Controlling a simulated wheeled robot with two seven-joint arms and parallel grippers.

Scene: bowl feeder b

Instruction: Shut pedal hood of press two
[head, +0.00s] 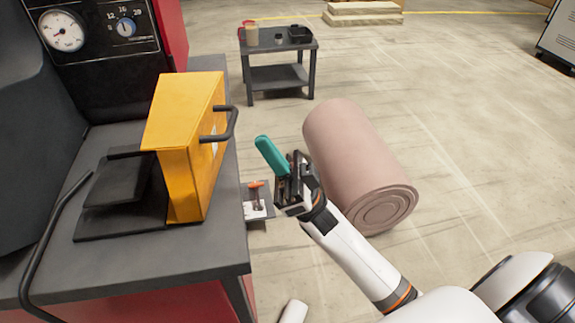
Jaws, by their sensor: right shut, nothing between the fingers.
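The yellow pedal hood (187,150) stands on the dark top of the press bench (215,245). It has a black bar handle (227,125) on its right side. A black pedal (118,180) shows on a dark plate to the left of the hood, with its upper side exposed. My right gripper (264,143) is to the right of the hood and handle, apart from both. Its teal fingers are shut and empty, pointing up and left. My left gripper is out of view.
A gauge panel (100,35) rises behind the bench. A black bent rail (42,250) runs along the bench's left side. A large pink roll (350,155) lies on the floor behind my right arm. A small dark table (278,75) with cups stands farther back.

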